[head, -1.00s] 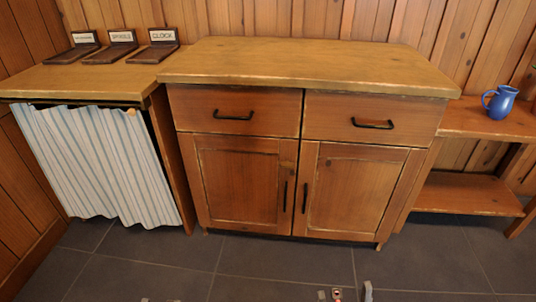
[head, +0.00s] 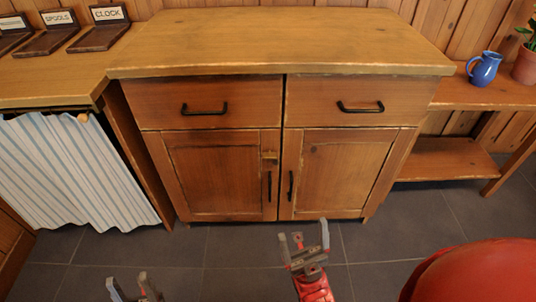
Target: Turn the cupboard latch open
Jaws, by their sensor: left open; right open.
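The cupboard (head: 214,176) stands ahead with two lower doors, both shut. A small wooden latch (head: 269,155) sits at the upper right corner of the left door, close to the seam between the doors. It is small, and I cannot tell its exact turn. Black upright handles (head: 291,185) flank the seam lower down. My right gripper (head: 304,240) is open and empty in front of the cupboard, below the latch in the picture and apart from it. My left gripper (head: 128,286) is open at the bottom left, partly cut off by the frame edge, touching nothing.
Two drawers with black handles (head: 205,108) are above the doors. A striped curtain (head: 65,165) hangs under the left counter, which bears labelled stands (head: 100,35). A blue jug (head: 484,69) and a plant pot (head: 525,65) stand on the right shelf. The tiled floor (head: 215,245) ahead is clear.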

